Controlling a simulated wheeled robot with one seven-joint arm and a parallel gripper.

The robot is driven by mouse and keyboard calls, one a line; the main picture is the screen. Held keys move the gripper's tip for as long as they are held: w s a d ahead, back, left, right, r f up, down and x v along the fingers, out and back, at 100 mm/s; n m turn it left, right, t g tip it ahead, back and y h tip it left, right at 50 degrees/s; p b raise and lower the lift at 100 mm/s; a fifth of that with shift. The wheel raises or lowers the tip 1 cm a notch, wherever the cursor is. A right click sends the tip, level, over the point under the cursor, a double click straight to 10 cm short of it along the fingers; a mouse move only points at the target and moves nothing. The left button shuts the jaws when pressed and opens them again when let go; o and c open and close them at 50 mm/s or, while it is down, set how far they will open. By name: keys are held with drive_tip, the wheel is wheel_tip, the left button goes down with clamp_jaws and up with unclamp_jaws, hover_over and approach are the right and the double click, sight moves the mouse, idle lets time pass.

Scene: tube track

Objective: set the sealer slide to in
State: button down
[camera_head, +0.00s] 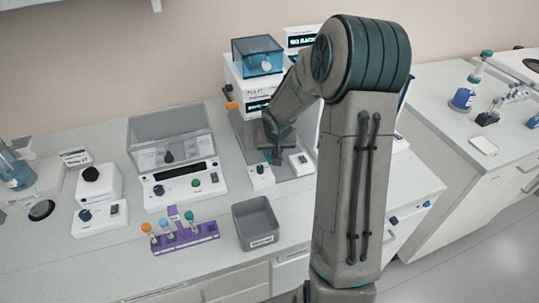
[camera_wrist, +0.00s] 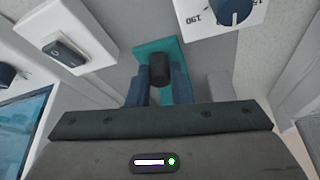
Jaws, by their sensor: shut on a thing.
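My gripper (camera_head: 274,152) is down at the front of the sealer, the white and grey machine (camera_head: 245,130) in the middle of the bench. In the wrist view my gripper (camera_wrist: 161,84) has its two blue fingers closed around a dark knob (camera_wrist: 159,68). The knob stands on a teal slide plate (camera_wrist: 150,50), which also shows just under the gripper in the head view. Whether the slide stands at in or out cannot be read. A white block with a dark rocker switch (camera_wrist: 66,50) and a dial (camera_wrist: 232,10) flank the slide.
A blue clear-lidded box (camera_head: 257,56) sits on top of the machine. An orange knob (camera_head: 232,105) sticks out at its left. A grey bin (camera_head: 256,222) and a purple rack with capped tubes (camera_head: 185,237) stand in front.

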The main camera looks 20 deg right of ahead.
drive_tip(key=shift+w, duration=0.25)
drive_tip(key=c, duration=1.6)
unclamp_jaws()
drive_tip(key=shift+r, duration=0.1)
drive_tip(key=v, duration=1.3)
drive_tip(key=shift+s+r+p, duration=0.25)
drive_tip(key=shift+p, duration=0.1)
